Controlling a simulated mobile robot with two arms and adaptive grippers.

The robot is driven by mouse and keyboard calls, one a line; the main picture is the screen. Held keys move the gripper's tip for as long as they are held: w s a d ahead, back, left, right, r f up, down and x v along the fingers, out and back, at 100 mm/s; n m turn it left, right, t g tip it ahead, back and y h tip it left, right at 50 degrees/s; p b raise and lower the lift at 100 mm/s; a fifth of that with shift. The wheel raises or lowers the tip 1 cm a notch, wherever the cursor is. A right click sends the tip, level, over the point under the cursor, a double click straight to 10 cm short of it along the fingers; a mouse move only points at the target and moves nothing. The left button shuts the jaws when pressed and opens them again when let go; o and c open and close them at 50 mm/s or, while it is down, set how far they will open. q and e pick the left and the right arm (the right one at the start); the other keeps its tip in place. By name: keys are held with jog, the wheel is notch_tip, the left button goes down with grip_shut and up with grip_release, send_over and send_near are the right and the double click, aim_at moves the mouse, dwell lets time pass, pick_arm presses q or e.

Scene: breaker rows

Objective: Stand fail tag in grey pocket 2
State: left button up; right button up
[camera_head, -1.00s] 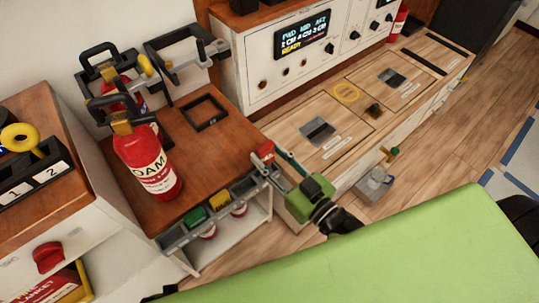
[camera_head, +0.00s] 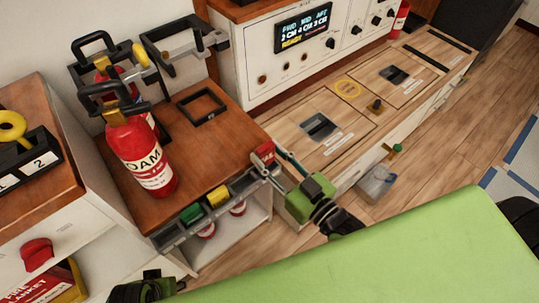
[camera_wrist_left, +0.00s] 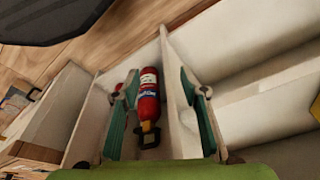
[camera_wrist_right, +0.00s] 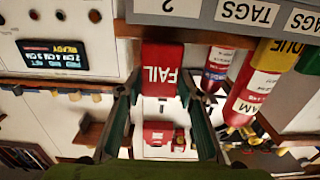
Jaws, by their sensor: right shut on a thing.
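The red fail tag (camera_head: 263,154) is in my right gripper (camera_head: 281,168), at the right end of the grey pocket row (camera_head: 172,240). In the right wrist view the fail tag (camera_wrist_right: 162,72) is between the two fingers. That view is upside down, and the tag's lower edge meets the rim of the grey pocket marked 2 (camera_wrist_right: 168,10). I cannot tell whether its end is inside. A green tag (camera_head: 191,213) and a yellow tag (camera_head: 217,196) stand in other pockets. My left gripper (camera_wrist_left: 160,115) is open and empty, fingers apart; part of my left arm shows at the head view's bottom.
A red foam extinguisher (camera_head: 146,160) and a black square frame (camera_head: 202,107) are on the wooden top behind the pockets. A white panel with a display (camera_head: 303,28) stands behind. A black holder numbered 1 and 2 (camera_head: 28,165) is at left.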

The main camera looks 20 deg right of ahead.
jog(key=shift+f+b, duration=0.6)
pick_arm(q)
jog(key=w+b+v, duration=0.1)
jog(key=v, duration=0.8)
jog(key=shift+r+t, duration=0.3)
jog(key=shift+r, duration=0.2)
pick_arm(e)
jog(key=shift+f, duration=0.55)
pick_arm(q)
jog(key=shift+a, duration=0.1)
jog(key=shift+x, duration=1.15)
jog(key=shift+w+r, duration=0.1)
jog(key=shift+r, duration=0.05)
